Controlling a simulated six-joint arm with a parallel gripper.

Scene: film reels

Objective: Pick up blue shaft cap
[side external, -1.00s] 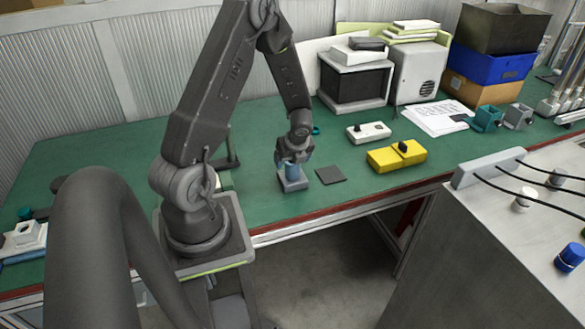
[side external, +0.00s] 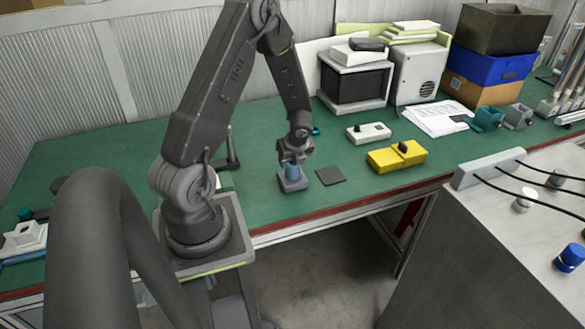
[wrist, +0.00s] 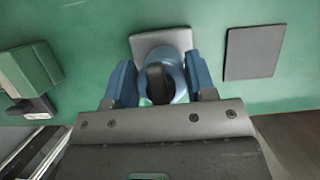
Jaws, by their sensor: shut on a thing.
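The blue shaft cap (side external: 292,172) is an upright, ring-like blue piece at a small grey square block (side external: 293,185) on the green bench. In the wrist view the cap (wrist: 176,70) shows a round opening with a dark inside, in front of the grey block (wrist: 160,39). My gripper (side external: 294,159) points down over the cap. Its two blue fingers (wrist: 160,83) lie on either side of the cap and are shut on it. I cannot tell whether the cap still touches the block.
A dark flat square (side external: 331,175) lies just right of the block. Another blue cap (side external: 571,257) is on the grey cabinet (side external: 480,220).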

